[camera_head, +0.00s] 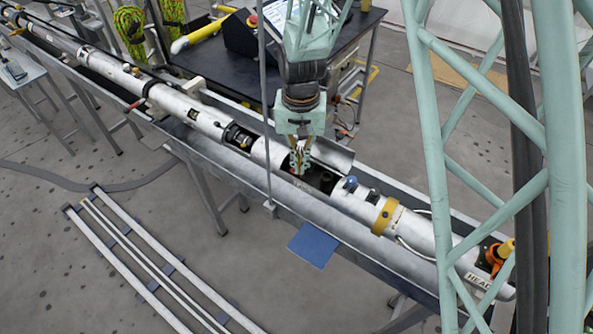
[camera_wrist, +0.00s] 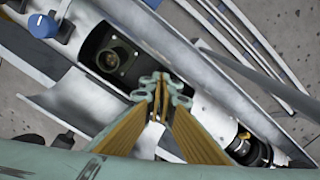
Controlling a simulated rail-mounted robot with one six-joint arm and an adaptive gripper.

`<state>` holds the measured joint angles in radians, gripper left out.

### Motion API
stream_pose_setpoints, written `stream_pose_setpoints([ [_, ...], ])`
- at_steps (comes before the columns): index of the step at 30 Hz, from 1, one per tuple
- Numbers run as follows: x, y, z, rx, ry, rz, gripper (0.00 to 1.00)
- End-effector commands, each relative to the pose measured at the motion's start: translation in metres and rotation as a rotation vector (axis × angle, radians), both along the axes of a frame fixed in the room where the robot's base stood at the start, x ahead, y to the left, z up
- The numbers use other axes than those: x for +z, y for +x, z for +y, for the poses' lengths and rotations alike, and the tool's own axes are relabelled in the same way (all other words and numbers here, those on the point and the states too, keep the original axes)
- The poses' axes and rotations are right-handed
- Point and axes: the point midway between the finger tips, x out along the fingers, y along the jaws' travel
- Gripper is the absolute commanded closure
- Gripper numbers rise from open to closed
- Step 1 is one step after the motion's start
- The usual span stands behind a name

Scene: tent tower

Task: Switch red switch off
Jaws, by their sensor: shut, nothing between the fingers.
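My gripper (camera_head: 299,168) points down over the white tube (camera_head: 265,155), beside a dark opening (camera_head: 322,181) in its side. In the wrist view my gripper (camera_wrist: 160,85) has its fingertips together, with nothing between them, at the edge of the opening (camera_wrist: 103,40). A round dark fitting (camera_wrist: 112,60) shows inside the opening. I cannot make out a red switch in the wrist view; the fingers hide part of the opening. In the head view a small red spot (camera_head: 252,21) sits on a dark box on the bench, too small to tell what it is.
A blue knob (camera_head: 351,183) stands on the tube right of the opening; it also shows in the wrist view (camera_wrist: 42,25). A yellow ring (camera_head: 386,216) wraps the tube. A raised curved cover (camera_head: 333,155) is close to my gripper. A grey trough (camera_head: 235,165) holds the tube.

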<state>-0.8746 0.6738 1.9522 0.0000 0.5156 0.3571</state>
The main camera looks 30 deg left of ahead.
Motion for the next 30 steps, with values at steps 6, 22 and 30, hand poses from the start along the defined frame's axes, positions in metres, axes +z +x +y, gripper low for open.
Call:
stream_pose_setpoints([
  [6, -0.0023, -0.0001, 0.0, 0.0, 0.0, 0.0, 1.0],
  [22, -0.0072, 0.0, 0.0, 0.0, 0.0, 0.0, 1.0],
  [30, -0.0096, -0.0001, 0.0, 0.0, 0.0, 0.0, 1.0],
])
